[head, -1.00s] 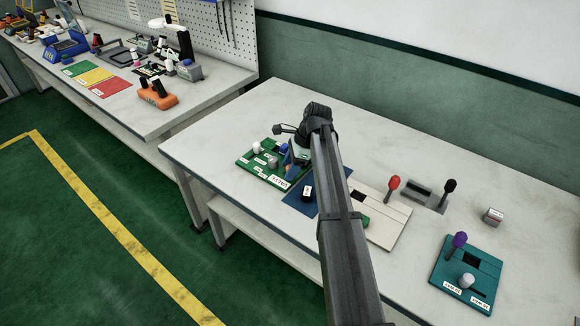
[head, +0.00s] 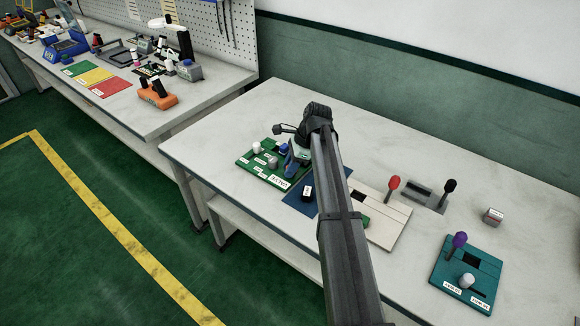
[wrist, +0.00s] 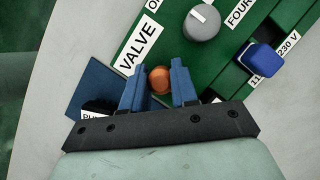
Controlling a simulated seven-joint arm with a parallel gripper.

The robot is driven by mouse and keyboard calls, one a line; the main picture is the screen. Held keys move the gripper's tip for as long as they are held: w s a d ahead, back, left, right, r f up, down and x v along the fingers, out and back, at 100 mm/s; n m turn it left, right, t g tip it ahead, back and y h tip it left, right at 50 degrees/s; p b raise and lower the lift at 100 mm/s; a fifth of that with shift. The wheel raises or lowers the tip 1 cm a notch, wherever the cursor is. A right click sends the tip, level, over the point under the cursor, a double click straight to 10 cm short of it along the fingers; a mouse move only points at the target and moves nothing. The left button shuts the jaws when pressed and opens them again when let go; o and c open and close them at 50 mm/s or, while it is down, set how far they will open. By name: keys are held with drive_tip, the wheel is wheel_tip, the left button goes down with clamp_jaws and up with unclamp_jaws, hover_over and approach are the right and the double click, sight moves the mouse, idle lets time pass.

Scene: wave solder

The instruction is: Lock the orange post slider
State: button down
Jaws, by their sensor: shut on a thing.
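The orange post slider (wrist: 159,80) shows as a round orange knob in the wrist view. It sits between the two blue fingers of my gripper (wrist: 158,68), which is shut on it. The post's lower part and its slot are hidden by the fingers and the wrist. It is by the edge of the green panel (wrist: 150,15), next to the "VALVE" label (wrist: 139,46). In the head view my gripper (head: 291,168) is low at the right side of the green panel (head: 243,162), and my arm hides the post.
A grey knob (wrist: 201,24) and a blue slider knob (wrist: 261,58) stand close to the right. A blue panel (head: 299,203) with a black knob (head: 307,193) lies beside the green one. Further right are a pale panel with a red-knobbed lever (head: 393,184) and a teal panel (head: 440,270).

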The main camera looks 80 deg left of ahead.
drive_tip(key=shift+w+a, duration=0.9)
drive_tip(key=shift+a, duration=0.05)
drive_tip(key=c, duration=0.9)
unclamp_jaws()
drive_tip(key=shift+o, duration=0.2)
drive_tip(key=v, duration=1.3)
drive_tip(key=shift+w+r, duration=0.2)
drive_tip(key=shift+r, duration=0.1)
drive_tip(key=shift+w, duration=0.1)
